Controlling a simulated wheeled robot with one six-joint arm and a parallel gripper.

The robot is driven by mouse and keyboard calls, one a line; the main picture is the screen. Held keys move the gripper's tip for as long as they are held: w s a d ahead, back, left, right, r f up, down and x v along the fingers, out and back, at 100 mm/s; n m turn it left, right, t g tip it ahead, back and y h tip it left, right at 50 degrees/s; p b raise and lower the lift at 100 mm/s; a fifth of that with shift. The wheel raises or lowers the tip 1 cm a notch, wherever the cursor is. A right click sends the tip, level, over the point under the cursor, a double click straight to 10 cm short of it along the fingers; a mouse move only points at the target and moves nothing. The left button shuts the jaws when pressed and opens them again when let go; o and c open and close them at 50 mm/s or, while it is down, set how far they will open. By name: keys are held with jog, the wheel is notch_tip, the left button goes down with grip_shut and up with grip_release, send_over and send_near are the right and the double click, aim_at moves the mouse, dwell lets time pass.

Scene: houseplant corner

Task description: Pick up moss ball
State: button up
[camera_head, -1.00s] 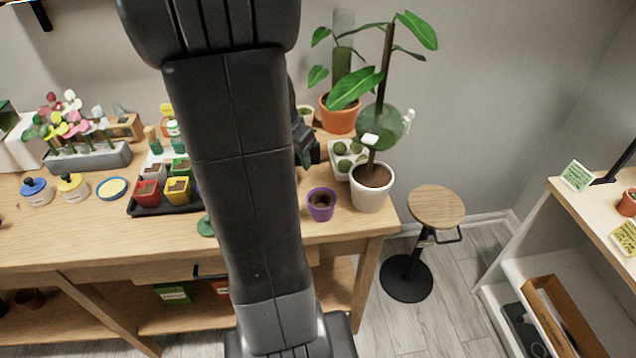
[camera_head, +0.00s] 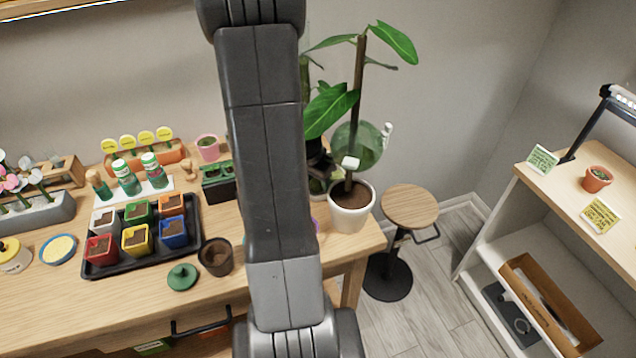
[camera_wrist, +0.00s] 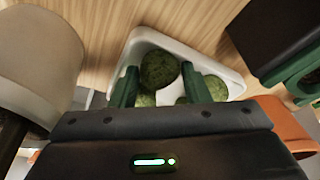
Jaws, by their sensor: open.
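A round green moss ball (camera_wrist: 159,69) lies in a white tray (camera_wrist: 218,74) in the wrist view. More moss balls sit in the tray, partly hidden by my gripper. My gripper (camera_wrist: 160,78) is open, with one green finger on each side of the nearest-to-middle ball. I cannot tell whether the fingers touch it. In the head view my arm and the dark wrist hide most of the tray, beside the large white plant pot (camera_head: 350,212).
A beige pot (camera_wrist: 38,55) stands left of the tray in the wrist view, and a dark container (camera_wrist: 268,30) stands to its right. Orange pots show at the lower edges. In the head view a black seedling tray (camera_head: 103,268), a brown pot (camera_head: 216,262) and a tall plant stand on the table.

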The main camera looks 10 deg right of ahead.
jog(key=c, duration=0.6)
jog(key=shift+r, duration=0.1)
notch_tip(320, 180, up, 18)
dwell(0.8)
jog(key=o, duration=0.3)
jog(key=shift+c, duration=1.1)
jog(key=shift+f, duration=0.25)
